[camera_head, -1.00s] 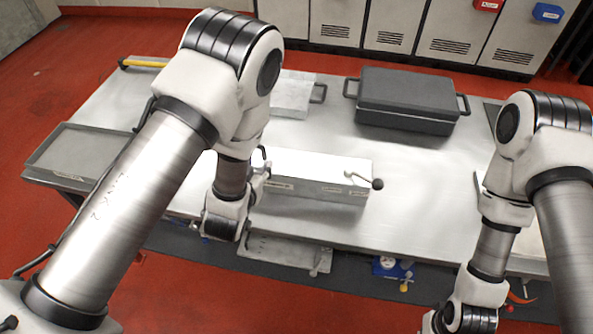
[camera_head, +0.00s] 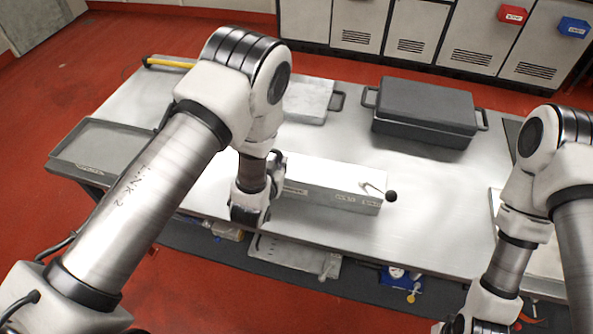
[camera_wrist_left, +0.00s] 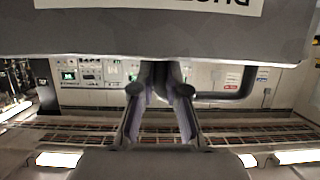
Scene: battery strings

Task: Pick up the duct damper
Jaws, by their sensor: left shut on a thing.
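The duct damper (camera_head: 335,183) is a long pale metal box on the workbench, with labels on its front side. A lever with a black knob (camera_head: 391,196) sits at its right end. My left gripper (camera_head: 273,162) is at the damper's left end, partly hidden by my wrist. In the left wrist view the damper's grey body (camera_wrist_left: 150,38) fills the top, with an upside-down label. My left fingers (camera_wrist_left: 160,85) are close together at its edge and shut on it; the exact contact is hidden. I cannot tell whether the damper is clear of the bench. My right gripper is out of view.
The workbench (camera_head: 440,215) has free room right of the damper. A dark case (camera_head: 425,105) with handles and a smaller pale box (camera_head: 308,100) stand behind. A grey tray (camera_head: 110,145) is at the left. Items lie on a lower shelf.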

